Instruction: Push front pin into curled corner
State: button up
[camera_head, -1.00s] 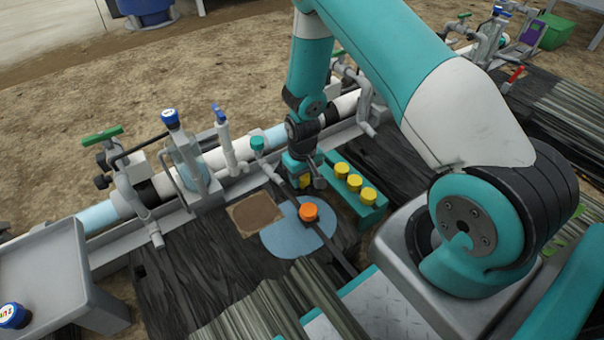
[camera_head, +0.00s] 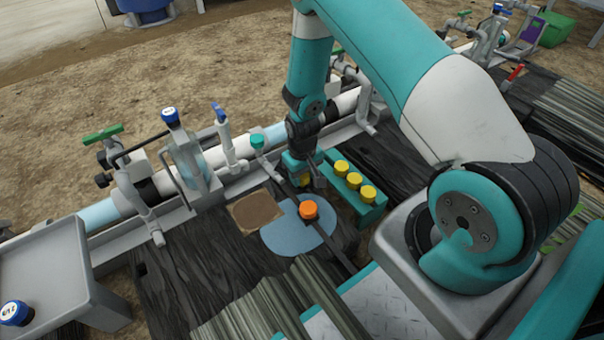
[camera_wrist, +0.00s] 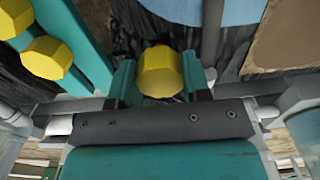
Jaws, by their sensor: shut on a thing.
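My gripper (camera_head: 305,178) is shut on a yellow-headed pin (camera_wrist: 160,72), whose head sits between the two teal fingers in the wrist view. In the head view the pin (camera_head: 305,181) is partly hidden by the fingers, low above the black sheet (camera_head: 190,270) and beside the teal rack. Its shaft and tip are hidden, so I cannot tell whether it touches the sheet. I cannot clearly make out a curled corner.
A teal rack (camera_head: 371,209) with three yellow pins (camera_head: 354,181) stands just right of my gripper. An orange-capped piece (camera_head: 308,210) stands on a blue disc (camera_head: 285,238) in front. A brown square (camera_head: 257,212) lies left. Grey pipework (camera_head: 230,170) runs behind.

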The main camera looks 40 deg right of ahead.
jog(key=shift+f, duration=0.25)
jog(key=shift+f+b, duration=0.3)
jog(key=shift+f, duration=0.1)
jog(key=o, duration=1)
jog(key=shift+r, duration=0.1)
notch_tip(320, 180, up, 8)
jog(key=p, duration=0.8)
